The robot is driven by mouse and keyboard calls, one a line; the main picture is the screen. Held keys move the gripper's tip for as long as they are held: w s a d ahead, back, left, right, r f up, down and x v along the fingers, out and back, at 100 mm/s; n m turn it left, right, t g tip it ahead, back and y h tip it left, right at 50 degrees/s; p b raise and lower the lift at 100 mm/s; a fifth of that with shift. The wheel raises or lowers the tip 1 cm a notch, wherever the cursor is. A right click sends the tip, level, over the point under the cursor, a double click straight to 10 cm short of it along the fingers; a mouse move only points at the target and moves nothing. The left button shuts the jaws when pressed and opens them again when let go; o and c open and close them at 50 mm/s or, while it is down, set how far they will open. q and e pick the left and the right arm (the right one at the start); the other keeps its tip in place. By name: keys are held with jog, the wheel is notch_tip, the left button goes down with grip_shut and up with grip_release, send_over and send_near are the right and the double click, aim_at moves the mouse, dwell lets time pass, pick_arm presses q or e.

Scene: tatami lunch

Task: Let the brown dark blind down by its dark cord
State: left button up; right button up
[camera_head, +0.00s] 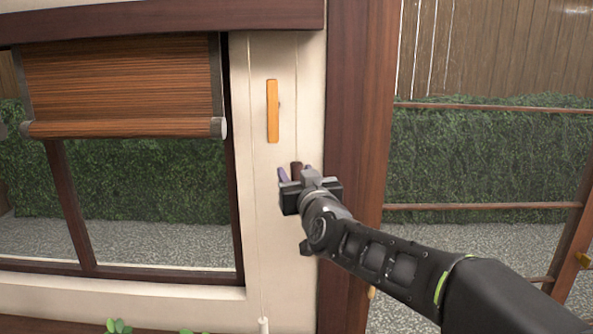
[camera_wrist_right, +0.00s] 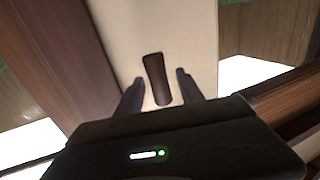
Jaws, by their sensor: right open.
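The brown slatted blind (camera_head: 120,85) hangs at the upper left in the head view, covering the upper part of the window. A thin cord (camera_head: 296,100) runs down the cream wall to a dark brown pull (camera_head: 296,167). My right gripper (camera_head: 295,174) is open at the pull. In the right wrist view, the dark pull (camera_wrist_right: 157,80) stands between the two spread fingers (camera_wrist_right: 160,77), with a gap on each side. The gripper's body hides what is below the pull. My left gripper is not in view.
An orange wooden piece (camera_head: 272,111) is on the wall above the gripper. A second, pale cord (camera_head: 254,200) ends in a white pull (camera_head: 263,325). A dark wooden post (camera_head: 352,120) stands right of the wall strip. Green leaves (camera_head: 118,326) show at the bottom.

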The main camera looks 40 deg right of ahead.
jog(key=shift+c, duration=0.6)
grip_shut()
dwell(0.9)
